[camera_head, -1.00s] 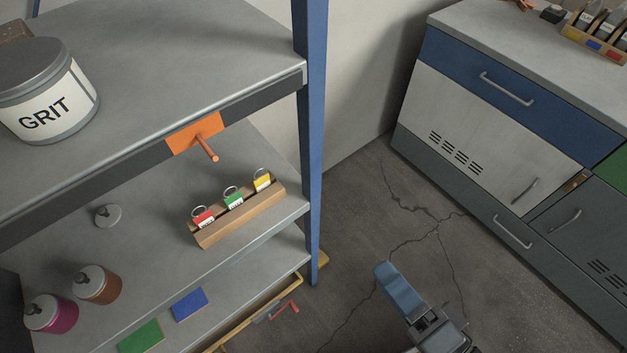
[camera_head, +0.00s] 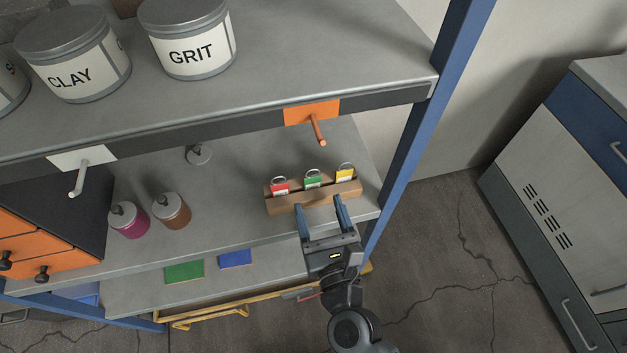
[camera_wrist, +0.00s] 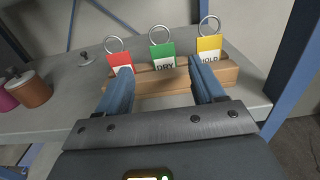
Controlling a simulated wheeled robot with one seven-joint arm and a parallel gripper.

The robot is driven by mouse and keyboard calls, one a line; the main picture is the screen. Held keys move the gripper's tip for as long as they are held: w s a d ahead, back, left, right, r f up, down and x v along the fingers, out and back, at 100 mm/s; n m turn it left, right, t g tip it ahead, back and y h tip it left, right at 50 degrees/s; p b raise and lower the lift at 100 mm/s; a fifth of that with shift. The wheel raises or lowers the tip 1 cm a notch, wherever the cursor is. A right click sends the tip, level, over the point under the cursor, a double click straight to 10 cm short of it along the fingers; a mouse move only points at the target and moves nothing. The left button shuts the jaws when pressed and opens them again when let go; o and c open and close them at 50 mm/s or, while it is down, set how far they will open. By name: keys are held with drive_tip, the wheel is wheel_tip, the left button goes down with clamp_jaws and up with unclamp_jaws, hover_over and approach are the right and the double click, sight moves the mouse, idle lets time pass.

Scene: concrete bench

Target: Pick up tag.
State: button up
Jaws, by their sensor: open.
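Three tags with metal rings stand in a slotted wooden holder on the middle shelf: a red tag (camera_head: 280,189), a green tag (camera_head: 312,183) and a yellow tag (camera_head: 345,176). The wrist view shows the red tag (camera_wrist: 119,62), the green tag (camera_wrist: 162,54) marked "DRY", and the yellow tag (camera_wrist: 209,48), its text partly hidden. The wooden holder (camera_head: 290,206) is near the shelf's front edge. My gripper (camera_head: 320,203) is open and empty in front of the holder. In the wrist view its blue fingers straddle the green tag's direction, with the green tag beyond them.
An orange plate with a peg (camera_head: 312,115) hangs from the upper shelf's edge above the tags. A blue post (camera_head: 410,150) stands right of the holder. Magenta (camera_head: 129,220) and brown (camera_head: 172,211) jars stand left on the shelf. Shelf surface between is clear.

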sight(313, 182)
drive_tip(key=x, duration=0.3)
drive_tip(key=p+x, duration=0.1)
drive_tip(key=x, duration=0.1)
drive_tip(key=shift+w+f, duration=0.2)
drive_tip(key=shift+w, duration=0.25)
drive_tip(key=c, duration=1.1)
